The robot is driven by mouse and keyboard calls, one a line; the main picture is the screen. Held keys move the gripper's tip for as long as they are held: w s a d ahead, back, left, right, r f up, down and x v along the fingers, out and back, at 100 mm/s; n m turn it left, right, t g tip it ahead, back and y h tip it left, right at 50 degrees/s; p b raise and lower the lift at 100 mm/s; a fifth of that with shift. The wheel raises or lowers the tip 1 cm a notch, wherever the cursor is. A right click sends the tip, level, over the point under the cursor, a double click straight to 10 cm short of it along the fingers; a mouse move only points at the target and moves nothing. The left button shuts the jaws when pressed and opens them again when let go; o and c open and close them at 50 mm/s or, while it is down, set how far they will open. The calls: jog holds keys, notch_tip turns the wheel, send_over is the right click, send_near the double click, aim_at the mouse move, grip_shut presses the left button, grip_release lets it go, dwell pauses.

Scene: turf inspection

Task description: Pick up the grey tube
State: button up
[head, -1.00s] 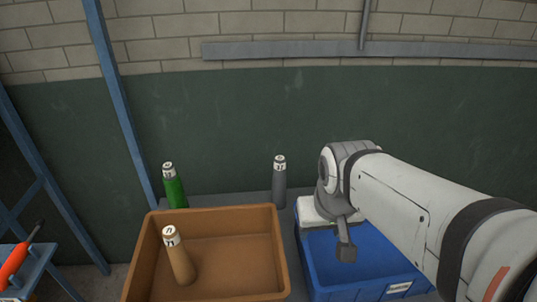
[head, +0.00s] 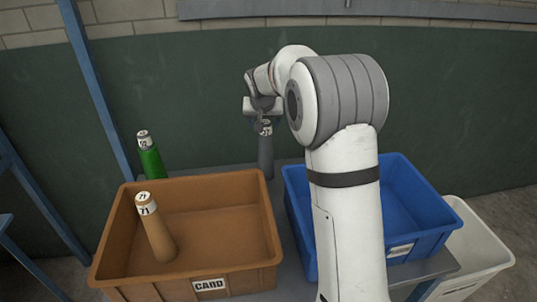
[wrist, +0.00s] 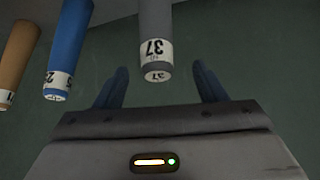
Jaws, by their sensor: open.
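The grey tube (head: 266,157) stands upright at the back of the table, between the brown and blue crates. In the wrist view the grey tube (wrist: 155,35) shows a white end band marked 37. My gripper (head: 262,112) is at the tube's top end in the head view, partly covering it. In the wrist view my gripper (wrist: 161,78) is open, with one dark finger on each side of the tube's end. I see gaps on both sides and cannot tell how deep the tube sits between the fingers.
A green tube (head: 151,160) stands behind the brown crate (head: 225,262), labelled CARD, which holds a tan tube (head: 157,232). A blue crate (head: 410,185) and a white bin (head: 485,245) are at right. A blue tube (wrist: 67,40) shows near the grey one in the wrist view.

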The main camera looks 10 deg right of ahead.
aim_at(266, 131)
jog(key=x, duration=0.8)
jog(key=shift+d, duration=0.2)
